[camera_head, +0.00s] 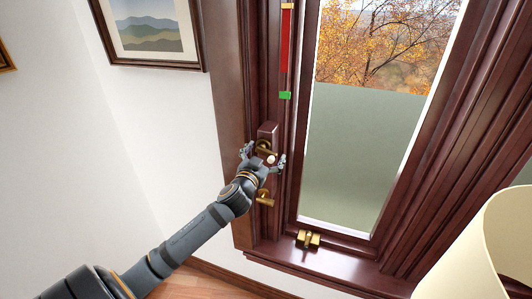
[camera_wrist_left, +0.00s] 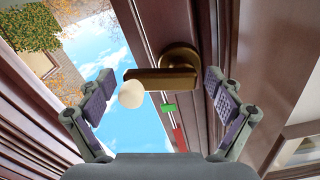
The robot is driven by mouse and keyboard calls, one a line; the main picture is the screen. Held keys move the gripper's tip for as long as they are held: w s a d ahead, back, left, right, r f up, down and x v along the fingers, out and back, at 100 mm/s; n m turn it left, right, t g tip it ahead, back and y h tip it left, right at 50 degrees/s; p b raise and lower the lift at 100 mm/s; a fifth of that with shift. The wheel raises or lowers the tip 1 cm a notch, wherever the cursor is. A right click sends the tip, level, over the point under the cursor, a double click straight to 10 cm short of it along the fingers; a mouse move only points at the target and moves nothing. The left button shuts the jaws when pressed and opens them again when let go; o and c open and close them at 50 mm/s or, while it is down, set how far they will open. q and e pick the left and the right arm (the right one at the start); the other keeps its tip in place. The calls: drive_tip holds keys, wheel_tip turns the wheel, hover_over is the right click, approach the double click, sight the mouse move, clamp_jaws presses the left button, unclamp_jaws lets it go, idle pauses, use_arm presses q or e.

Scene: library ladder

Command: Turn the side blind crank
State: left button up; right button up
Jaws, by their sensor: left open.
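The side blind crank is a brass arm (camera_wrist_left: 165,78) on a round brass mount (camera_wrist_left: 180,57), with a cream ball knob (camera_wrist_left: 131,94). In the head view its knob (camera_head: 271,159) shows on the dark wooden window frame. My left gripper (camera_head: 264,156) is open around the crank. In the left wrist view the open fingers (camera_wrist_left: 160,88) stand on either side of the crank, with gaps to both. The knob is nearer the left finger. A grey-green blind (camera_head: 355,155) covers the lower part of the window pane. My right gripper is out of view.
A red strip (camera_head: 285,45) and a green marker (camera_head: 285,95) sit on the frame above the crank. A brass handle (camera_head: 265,199) is below it and a brass latch (camera_head: 308,238) is on the sill. A cream lampshade (camera_head: 485,255) stands at lower right.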

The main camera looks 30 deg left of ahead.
use_arm(q)
drive_tip(key=c, duration=0.9)
drive_tip(key=shift+c, duration=1.4)
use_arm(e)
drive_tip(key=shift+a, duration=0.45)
use_arm(q)
drive_tip(key=shift+n, duration=0.3)
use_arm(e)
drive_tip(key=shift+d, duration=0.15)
